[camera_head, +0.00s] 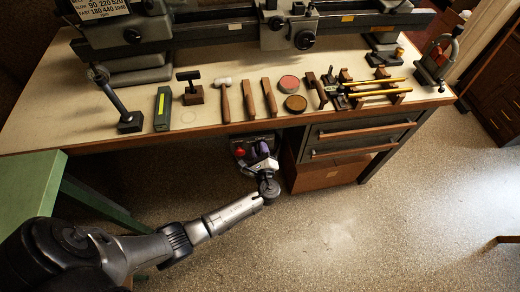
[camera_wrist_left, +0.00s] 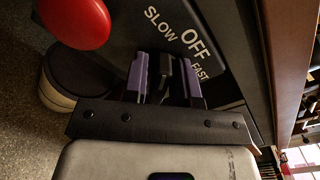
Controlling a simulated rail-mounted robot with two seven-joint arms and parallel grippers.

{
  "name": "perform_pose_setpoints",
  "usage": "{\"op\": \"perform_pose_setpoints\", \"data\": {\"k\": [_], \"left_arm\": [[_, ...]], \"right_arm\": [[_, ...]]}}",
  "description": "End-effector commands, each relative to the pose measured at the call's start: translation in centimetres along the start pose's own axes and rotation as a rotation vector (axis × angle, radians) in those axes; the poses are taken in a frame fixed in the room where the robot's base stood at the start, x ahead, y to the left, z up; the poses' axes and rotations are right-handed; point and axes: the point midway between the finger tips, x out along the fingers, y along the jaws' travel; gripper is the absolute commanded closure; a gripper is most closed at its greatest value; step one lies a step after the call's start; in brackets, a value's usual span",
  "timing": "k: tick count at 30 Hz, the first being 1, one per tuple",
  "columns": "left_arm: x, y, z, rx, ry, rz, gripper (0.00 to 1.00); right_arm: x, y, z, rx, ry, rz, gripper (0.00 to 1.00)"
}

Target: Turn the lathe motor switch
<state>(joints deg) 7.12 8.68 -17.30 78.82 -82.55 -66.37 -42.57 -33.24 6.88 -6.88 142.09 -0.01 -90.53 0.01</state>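The motor switch panel (camera_head: 252,140) is a dark plate mounted under the front edge of the bench, with a red button (camera_head: 240,152). In the left wrist view the panel (camera_wrist_left: 228,88) reads SLOW, OFF and FAST, and the red button (camera_wrist_left: 75,22) is at upper left. A dark switch lever (camera_wrist_left: 164,76) stands below the lettering. My left gripper (camera_head: 256,151) is at the panel. Its purple-padded fingers (camera_wrist_left: 165,80) are apart, one on each side of the lever. I cannot tell whether they touch it. My right gripper is not in view.
The bench top (camera_head: 60,110) above holds a lathe (camera_head: 200,35), a hammer (camera_head: 224,100) and several other tools. A drawer unit (camera_head: 350,140) and a brown box (camera_head: 325,175) are to the right. A green table (camera_head: 30,185) is at left. The floor in front is open.

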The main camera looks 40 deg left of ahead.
Motion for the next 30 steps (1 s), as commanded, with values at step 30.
{"op": "perform_pose_setpoints", "data": {"k": [30], "left_arm": [[-10.1, 0.0, 0.0, 0.001, 0.003, 0.001, 0.6]], "right_arm": [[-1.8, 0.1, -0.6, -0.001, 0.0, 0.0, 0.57]]}}
